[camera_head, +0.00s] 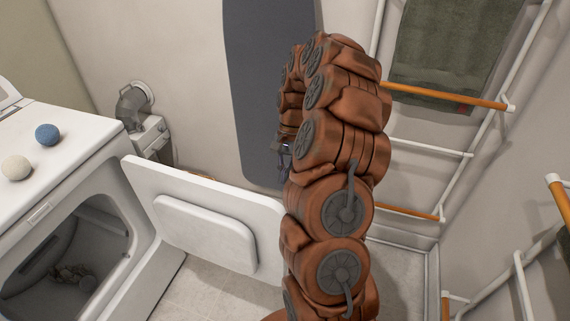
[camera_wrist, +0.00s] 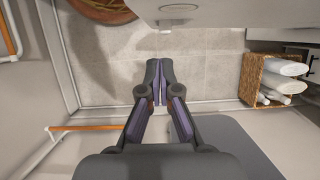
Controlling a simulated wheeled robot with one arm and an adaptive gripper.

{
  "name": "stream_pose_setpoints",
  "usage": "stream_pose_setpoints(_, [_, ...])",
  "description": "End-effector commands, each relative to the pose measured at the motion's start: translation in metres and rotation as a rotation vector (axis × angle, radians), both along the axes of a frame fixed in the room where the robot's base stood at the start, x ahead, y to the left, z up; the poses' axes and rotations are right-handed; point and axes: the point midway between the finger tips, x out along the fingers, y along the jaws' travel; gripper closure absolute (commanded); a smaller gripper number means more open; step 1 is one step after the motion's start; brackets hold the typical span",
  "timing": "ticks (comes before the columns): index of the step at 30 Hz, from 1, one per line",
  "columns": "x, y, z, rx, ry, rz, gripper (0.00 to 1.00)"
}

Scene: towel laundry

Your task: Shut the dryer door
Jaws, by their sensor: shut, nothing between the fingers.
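The white dryer (camera_head: 70,180) stands at the left in the head view, its dark drum opening (camera_head: 75,255) exposed. Its white door (camera_head: 140,180) stands wide open, swung out to the right, with a raised inner panel (camera_head: 208,232) showing. My arm hides the door's far right end. My gripper (camera_head: 285,155) is mostly hidden by the arm, above the door's right end. In the wrist view my gripper (camera_wrist: 160,85) is shut and empty over the floor. A pale surface with a small latch-like part (camera_wrist: 180,8) crosses the top of that view; contact with it does not show.
Pale rack rails with orange bars (camera_head: 445,95) and a green towel (camera_head: 450,45) stand at the right. A dark board (camera_head: 255,80) leans on the wall. A basket of rolled towels (camera_wrist: 250,78) is at right in the wrist view. Two balls (camera_head: 47,134) lie on the dryer.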

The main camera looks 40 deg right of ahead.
Motion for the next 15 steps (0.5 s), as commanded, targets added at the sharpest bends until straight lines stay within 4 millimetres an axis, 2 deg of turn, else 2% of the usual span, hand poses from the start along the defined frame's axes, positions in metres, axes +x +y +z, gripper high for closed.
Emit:
stream_pose_setpoints(8, [-0.010, 0.015, -0.042, 0.003, 0.004, 0.001, 1.00])
stream_pose_setpoints(15, [-0.020, 0.035, -0.039, -0.002, -0.003, 0.001, 1.00])
